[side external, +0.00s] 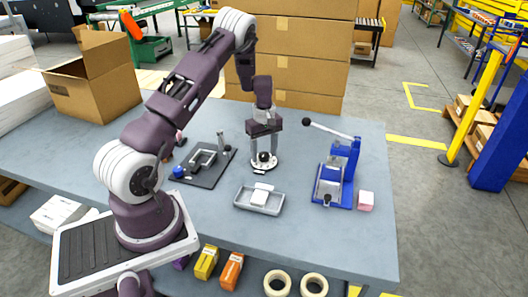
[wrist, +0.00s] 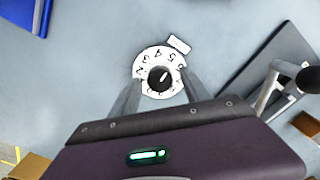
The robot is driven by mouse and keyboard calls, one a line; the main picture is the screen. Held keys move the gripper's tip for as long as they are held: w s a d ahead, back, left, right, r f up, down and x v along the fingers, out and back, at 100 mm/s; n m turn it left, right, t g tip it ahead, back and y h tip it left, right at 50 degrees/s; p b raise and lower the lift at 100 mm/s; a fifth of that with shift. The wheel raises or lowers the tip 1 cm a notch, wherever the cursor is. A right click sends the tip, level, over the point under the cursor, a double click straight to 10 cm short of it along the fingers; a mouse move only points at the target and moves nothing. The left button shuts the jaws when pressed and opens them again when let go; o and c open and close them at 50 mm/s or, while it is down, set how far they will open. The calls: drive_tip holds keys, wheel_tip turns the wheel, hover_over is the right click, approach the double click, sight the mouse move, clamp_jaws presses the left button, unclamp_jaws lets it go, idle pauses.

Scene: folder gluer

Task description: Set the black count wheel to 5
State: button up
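The black count wheel (wrist: 160,79) is a round knob on a white numbered dial (wrist: 146,69). In the side view the wheel (side external: 264,157) stands on the table below my gripper. Its small white mark slants up and right in the wrist view, towards the upper-right digits; I cannot tell which digit exactly. A small white tag (wrist: 179,44) lies at the dial's upper-right edge. My gripper (side external: 264,150) points down, its fingers apart on either side of the wheel. In the wrist view my gripper (wrist: 160,82) shows no clear contact with the wheel.
A dark plate with a lever fixture (side external: 205,160) stands left of the dial. A grey tray (side external: 247,197) with a white block (side external: 262,192) sits in front. Cardboard boxes (side external: 300,60) stand behind.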

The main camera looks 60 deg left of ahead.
sight(264, 154)
drive_tip(key=shift+r, duration=0.15)
wheel_tip(264, 154, up, 7)
drive_tip(key=shift+f, duration=0.1)
drive_tip(key=s+d+r+m+t, duration=0.2)
drive_tip(key=s+d+r+m, duration=0.15)
drive_tip(key=d+r, duration=0.65)
drive_tip(key=s+d+r+m+t, duration=0.15)
drive_tip(key=d+r+m, duration=0.35)
drive_tip(key=d+r, duration=0.55)
drive_tip(key=s+d+r+m+t, duration=0.1)
drive_tip(key=s+d+m, duration=0.3)
drive_tip(key=s, duration=0.5)
drive_tip(key=s+d+r+m+t, duration=0.1)
drive_tip(key=s+d+m, duration=0.4)
drive_tip(key=s, duration=0.5)
drive_tip(key=shift+d+r, duration=0.35)
drive_tip(key=shift+r, duration=0.2)
